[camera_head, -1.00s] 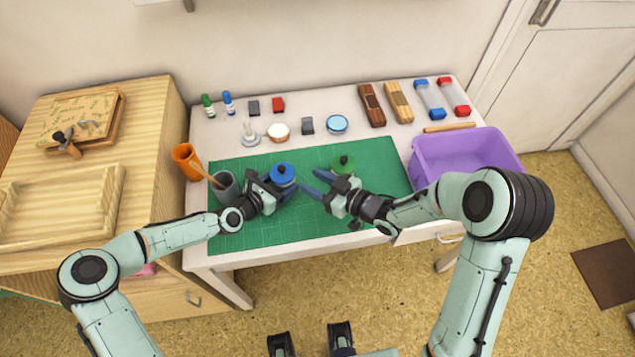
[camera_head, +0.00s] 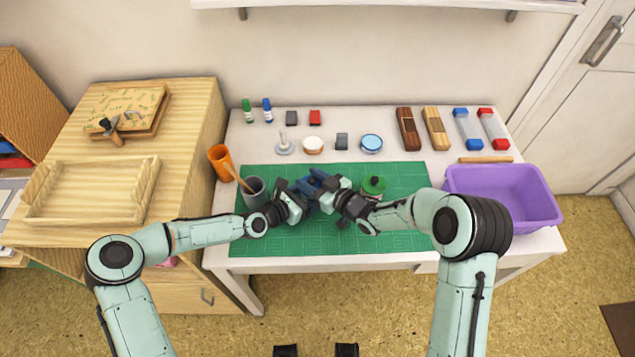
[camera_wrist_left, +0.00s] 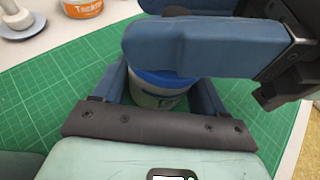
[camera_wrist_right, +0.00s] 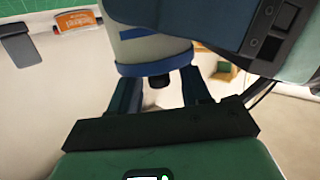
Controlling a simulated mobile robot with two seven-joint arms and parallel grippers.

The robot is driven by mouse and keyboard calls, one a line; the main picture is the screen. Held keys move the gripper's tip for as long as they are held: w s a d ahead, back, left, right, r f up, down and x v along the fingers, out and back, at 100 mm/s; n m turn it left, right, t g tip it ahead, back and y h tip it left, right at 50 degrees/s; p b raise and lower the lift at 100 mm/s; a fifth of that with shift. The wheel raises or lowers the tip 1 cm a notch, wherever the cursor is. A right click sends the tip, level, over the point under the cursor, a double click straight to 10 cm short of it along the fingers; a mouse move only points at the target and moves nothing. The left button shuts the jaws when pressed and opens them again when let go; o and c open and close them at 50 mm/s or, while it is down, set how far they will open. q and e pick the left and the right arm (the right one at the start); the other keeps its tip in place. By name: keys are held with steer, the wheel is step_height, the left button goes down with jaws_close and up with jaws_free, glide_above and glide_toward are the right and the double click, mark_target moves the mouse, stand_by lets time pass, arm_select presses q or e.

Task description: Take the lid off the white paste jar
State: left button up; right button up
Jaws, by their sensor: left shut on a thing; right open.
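The white paste jar (camera_wrist_left: 158,98) has a blue lid (camera_wrist_right: 155,68) with a black knob. My left gripper (camera_head: 308,186) is shut on the jar body above the green mat (camera_head: 270,240). My right gripper (camera_head: 325,181) is open at the lid; in the right wrist view its fingers lie either side of the lid and knob. Its blue fingers (camera_wrist_left: 210,45) also cross over the jar in the left wrist view and hide part of the lid. In the head view both grippers cover most of the jar. I cannot tell whether the right fingers touch the lid.
A green-lidded jar (camera_head: 373,186) stands close to my right gripper. A grey cup (camera_head: 255,193) and an orange cup (camera_head: 219,160) stand left. Several small pots, pads and blocks line the back. A purple bin (camera_head: 505,195) is at right. The front mat is clear.

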mark_target(312, 180)
jaws_close()
steer(key=shift+r, duration=0.25)
stand_by(0.8)
steer(key=shift+r, duration=0.95)
steer(key=shift+r, duration=2)
arm_select(q)
steer(key=o, duration=1.6)
steer(key=shift+c, duration=0.2)
